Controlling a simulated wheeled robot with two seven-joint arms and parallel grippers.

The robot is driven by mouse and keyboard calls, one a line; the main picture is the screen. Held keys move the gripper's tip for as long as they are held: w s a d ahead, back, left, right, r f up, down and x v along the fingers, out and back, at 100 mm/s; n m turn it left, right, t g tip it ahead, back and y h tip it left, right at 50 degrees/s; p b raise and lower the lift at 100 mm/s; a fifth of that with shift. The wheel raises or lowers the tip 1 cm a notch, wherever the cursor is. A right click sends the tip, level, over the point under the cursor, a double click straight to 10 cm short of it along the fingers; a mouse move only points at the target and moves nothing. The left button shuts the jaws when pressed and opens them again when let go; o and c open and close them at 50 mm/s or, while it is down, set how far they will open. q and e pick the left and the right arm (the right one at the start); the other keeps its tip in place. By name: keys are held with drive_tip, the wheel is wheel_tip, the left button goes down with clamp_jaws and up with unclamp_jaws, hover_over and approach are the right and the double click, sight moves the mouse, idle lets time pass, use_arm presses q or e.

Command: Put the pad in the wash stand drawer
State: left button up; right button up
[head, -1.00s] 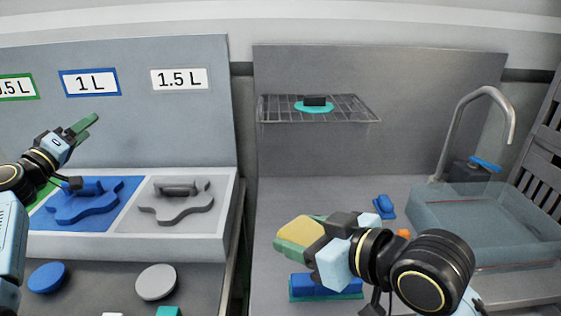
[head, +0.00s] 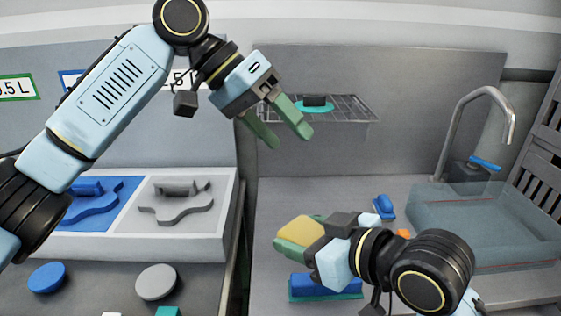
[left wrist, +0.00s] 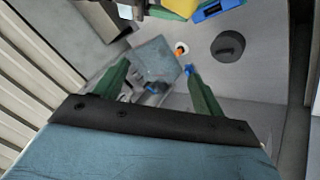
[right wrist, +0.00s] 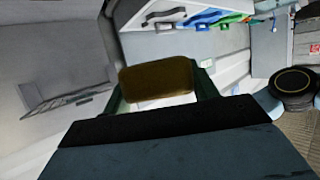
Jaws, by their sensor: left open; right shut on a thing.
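A yellow pad (head: 298,230) is held between the fingers of my right gripper (head: 287,238), above the wash stand's grey top (head: 285,200). The right wrist view shows the pad (right wrist: 157,80) as a brownish-yellow block between the green fingers. It also shows at the top edge of the left wrist view (left wrist: 180,7). My left gripper (head: 291,140) is open and empty, high up in front of the wire rack. Its two green fingers (left wrist: 157,72) are spread in the left wrist view. I cannot make out the wash stand drawer in any view.
The wire rack (head: 350,108) on the back panel holds a teal disc (head: 328,108) with a black handle. A blue brush-like block (head: 325,284) lies below my right gripper. A small blue item (head: 384,207) and the sink (head: 490,225) with its tap (head: 508,120) are to the right.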

sight(303, 228)
use_arm(q)
drive_tip(key=s+d+f+y, duration=0.1)
drive_tip(key=s+f, duration=0.1)
drive_tip(key=f, duration=0.2)
drive_tip(key=s+d+f+y, duration=0.1)
drive_tip(key=s+f+y, duration=0.1)
drive_tip(key=f, duration=0.3)
drive_tip(key=s+d+f+y, duration=0.1)
drive_tip(key=s+f, duration=0.1)
drive_tip(key=f, duration=0.3)
drive_tip(key=shift+s+d+f+y, duration=0.1)
drive_tip(key=shift+d+f+y, duration=0.15)
drive_tip(key=shift+y, duration=0.15)
drive_tip(key=c, duration=0.6)
use_arm(e)
drive_tip(key=o, duration=1)
